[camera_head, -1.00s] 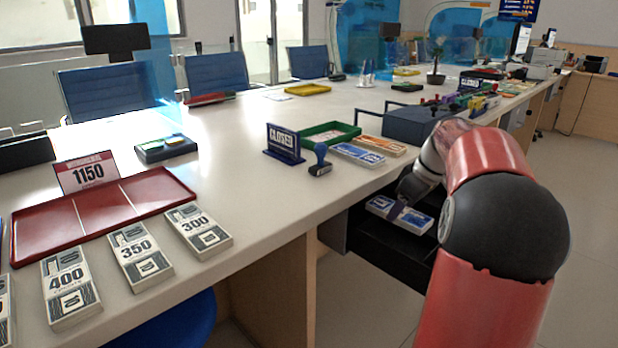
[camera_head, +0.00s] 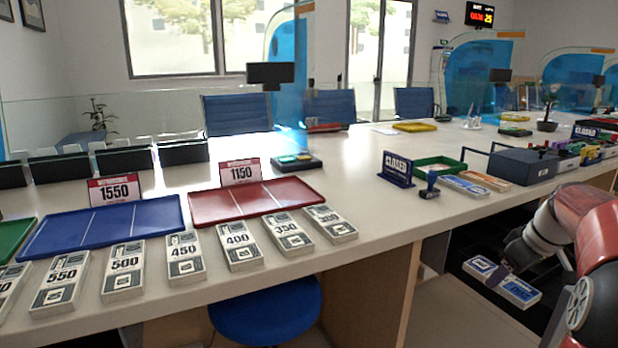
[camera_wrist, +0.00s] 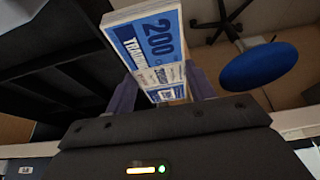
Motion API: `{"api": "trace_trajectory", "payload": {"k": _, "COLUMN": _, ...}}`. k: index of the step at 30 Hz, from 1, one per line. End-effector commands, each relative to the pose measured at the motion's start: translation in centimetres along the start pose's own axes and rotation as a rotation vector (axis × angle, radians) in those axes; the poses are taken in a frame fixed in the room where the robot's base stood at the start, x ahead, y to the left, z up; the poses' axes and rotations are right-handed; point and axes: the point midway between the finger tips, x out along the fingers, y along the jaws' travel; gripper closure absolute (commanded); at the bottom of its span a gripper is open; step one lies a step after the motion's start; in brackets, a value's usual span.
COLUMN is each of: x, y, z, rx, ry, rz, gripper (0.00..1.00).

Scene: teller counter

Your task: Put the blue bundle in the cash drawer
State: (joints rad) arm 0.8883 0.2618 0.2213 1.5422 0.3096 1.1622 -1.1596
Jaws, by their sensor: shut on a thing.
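My gripper (camera_head: 499,276) is shut across the middle of the blue bundle (camera_head: 520,292), a white-banded stack of blue notes. In the wrist view the bundle (camera_wrist: 146,42) shows "200" and sticks out beyond the fingers (camera_wrist: 160,85). The black cash drawer (camera_head: 462,246) stands out below the counter at the right. In the head view the bundle overlaps the drawer; its height above it is hard to tell. In the wrist view the dark drawer (camera_wrist: 50,62) lies left of the bundle, with floor to the right. My arm hides part of the drawer.
Another blue bundle (camera_head: 465,186) and an orange bundle (camera_head: 487,180) lie on the counter (camera_head: 375,228) by a green tray (camera_head: 440,164), stamp (camera_head: 430,184) and CLOSED sign (camera_head: 397,169). Several numbered bundles line the front edge. A blue stool (camera_head: 265,318) stands below.

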Motion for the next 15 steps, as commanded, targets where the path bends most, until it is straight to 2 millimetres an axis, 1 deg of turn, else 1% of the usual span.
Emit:
{"api": "trace_trajectory", "payload": {"k": 1, "x": 0.6, "y": -0.5, "z": 0.1, "rx": 0.004, "ry": -0.002, "rz": -0.002, "gripper": 0.7}}
{"api": "trace_trajectory", "payload": {"k": 5, "x": 1.8, "y": -1.5, "z": 0.1, "rx": 0.015, "ry": -0.002, "rz": 0.003, "gripper": 0.7}}
{"api": "trace_trajectory", "payload": {"k": 10, "x": 4.2, "y": -3.5, "z": 0.4, "rx": 0.041, "ry": -0.002, "rz": 0.012, "gripper": 0.7}}
{"api": "trace_trajectory", "payload": {"k": 14, "x": 6.8, "y": -5.6, "z": 0.6, "rx": 0.066, "ry": -0.003, "rz": 0.022, "gripper": 0.7}}
{"api": "trace_trajectory", "payload": {"k": 15, "x": 7.8, "y": -6.5, "z": 0.7, "rx": 0.078, "ry": -0.005, "rz": 0.025, "gripper": 0.7}}
